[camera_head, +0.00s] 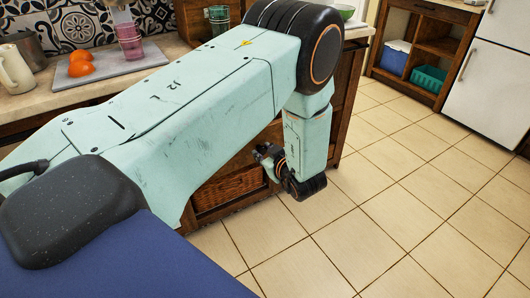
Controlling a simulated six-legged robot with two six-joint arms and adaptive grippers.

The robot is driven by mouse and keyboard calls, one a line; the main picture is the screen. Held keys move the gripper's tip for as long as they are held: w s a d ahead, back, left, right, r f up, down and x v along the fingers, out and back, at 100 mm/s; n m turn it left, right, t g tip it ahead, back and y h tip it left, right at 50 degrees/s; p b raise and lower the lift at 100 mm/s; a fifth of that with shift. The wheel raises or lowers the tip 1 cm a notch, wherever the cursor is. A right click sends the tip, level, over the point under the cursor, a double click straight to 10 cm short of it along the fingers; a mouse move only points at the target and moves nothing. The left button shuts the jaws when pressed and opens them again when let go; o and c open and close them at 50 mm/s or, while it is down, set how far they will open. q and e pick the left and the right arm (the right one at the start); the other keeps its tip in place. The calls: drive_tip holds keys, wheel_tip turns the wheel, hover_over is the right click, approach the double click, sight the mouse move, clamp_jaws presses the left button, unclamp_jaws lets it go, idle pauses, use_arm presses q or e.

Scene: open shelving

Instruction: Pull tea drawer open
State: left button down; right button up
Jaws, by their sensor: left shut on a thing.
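My left gripper (266,155) is low at the front of the wooden counter cabinet, its fingers pointing left toward the wood. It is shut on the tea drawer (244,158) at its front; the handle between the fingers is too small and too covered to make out. Only a strip of the drawer's brown wood shows beside the gripper. My pale green left arm hides most of the cabinet front, so how far the drawer stands out cannot be told. My right gripper is not in view.
A wicker basket (228,187) sits in the cabinet below the gripper. The countertop holds a cutting board (112,66) with orange halves (80,66) and a pink-filled glass (130,41). Tiled floor (395,190) is clear to the right. A white fridge (494,85) stands far right.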

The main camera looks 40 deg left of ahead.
use_arm(q)
drive_tip(key=c, duration=1)
unclamp_jaws()
drive_tip(key=shift+v, duration=3.75)
drive_tip(key=shift+f, duration=0.1)
